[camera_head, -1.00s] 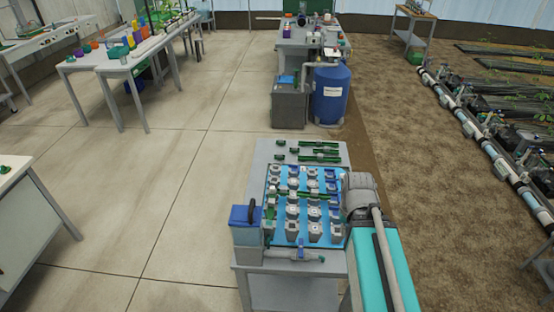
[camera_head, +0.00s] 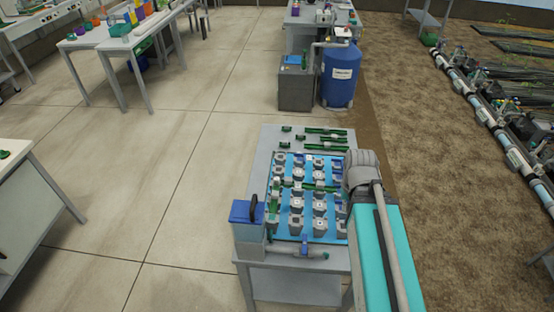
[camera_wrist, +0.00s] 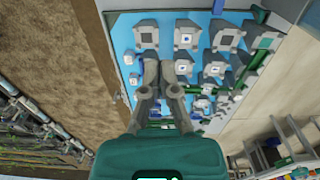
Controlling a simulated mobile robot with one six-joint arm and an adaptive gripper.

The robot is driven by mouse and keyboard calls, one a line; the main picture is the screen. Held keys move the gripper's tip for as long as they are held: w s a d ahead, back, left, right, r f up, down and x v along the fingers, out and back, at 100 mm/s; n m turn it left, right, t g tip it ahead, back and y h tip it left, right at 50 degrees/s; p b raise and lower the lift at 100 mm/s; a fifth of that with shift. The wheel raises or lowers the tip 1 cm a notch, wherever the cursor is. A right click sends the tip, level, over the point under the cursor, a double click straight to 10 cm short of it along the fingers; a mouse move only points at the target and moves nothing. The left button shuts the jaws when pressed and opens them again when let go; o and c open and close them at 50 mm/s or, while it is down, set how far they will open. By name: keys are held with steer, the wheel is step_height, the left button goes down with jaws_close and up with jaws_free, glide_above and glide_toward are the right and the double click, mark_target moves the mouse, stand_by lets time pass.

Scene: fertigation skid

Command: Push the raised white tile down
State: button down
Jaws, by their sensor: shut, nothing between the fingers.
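The blue panel (camera_head: 336,236) on the table carries rows of grey blocks with small white faces; it also fills the top of the wrist view (camera_wrist: 122,36). In the wrist view, grey blocks with white square faces (camera_wrist: 186,41) stand above and right of my gripper (camera_wrist: 167,68). Two small white-topped pieces (camera_wrist: 129,59) sit near the panel's left edge. I cannot tell which white tile is raised. My gripper is shut and empty, its fingertips over the panel. I cannot tell whether it touches anything. In the head view my gripper is hidden.
Green pipe pieces (camera_head: 325,138) lie at the table's far end. A blue-topped box (camera_head: 247,212) stands at the panel's left. A grey pipe with a blue valve (camera_head: 304,247) lies along the near edge.

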steer(key=shift+w, duration=0.1)
steer(key=n+y+b, duration=0.2)
steer(key=n+b, duration=0.5)
steer(key=n, duration=1.1)
glide_above(277, 181)
steer(key=w+a, duration=0.1)
step_height(277, 181, down, 7)
step_height(277, 181, down, 7)
steer(key=b, duration=0.7)
steer(key=shift+f+b, duration=2.25)
steer(key=shift+b, duration=0.2)
steer(key=shift+r, duration=0.15)
steer(key=shift+r+p, duration=3.9)
steer(key=shift+p, duration=0.2)
